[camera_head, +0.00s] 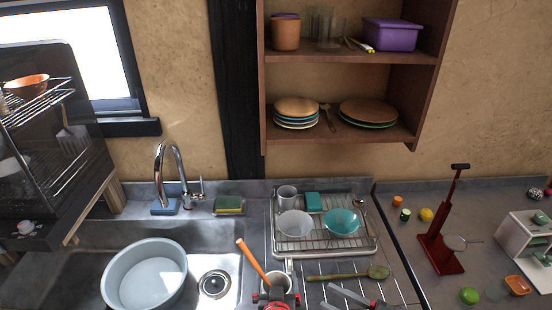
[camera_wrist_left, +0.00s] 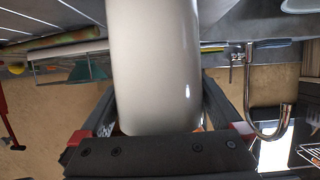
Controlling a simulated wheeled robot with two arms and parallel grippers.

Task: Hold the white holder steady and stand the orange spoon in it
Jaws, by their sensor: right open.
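The white holder (camera_head: 277,283) stands upright at the counter's front, right of the sink drain. It fills the middle of the left wrist view (camera_wrist_left: 155,65), between my left gripper's fingers, which press close on both sides. My left gripper (camera_head: 279,296) is shut on it. The orange spoon (camera_head: 252,259) leans up and left, with its lower part inside the holder's rim; its lower end is hidden. My right gripper (camera_head: 342,297) is open and empty, low in the head view, right of the holder.
A green-brown spoon (camera_head: 350,275) lies on the ridged drainboard behind my right gripper. A dish rack (camera_head: 370,245) with bowls stands further back. A pale basin (camera_head: 145,278) sits in the sink at left. A red stand (camera_head: 440,250) is on the right counter.

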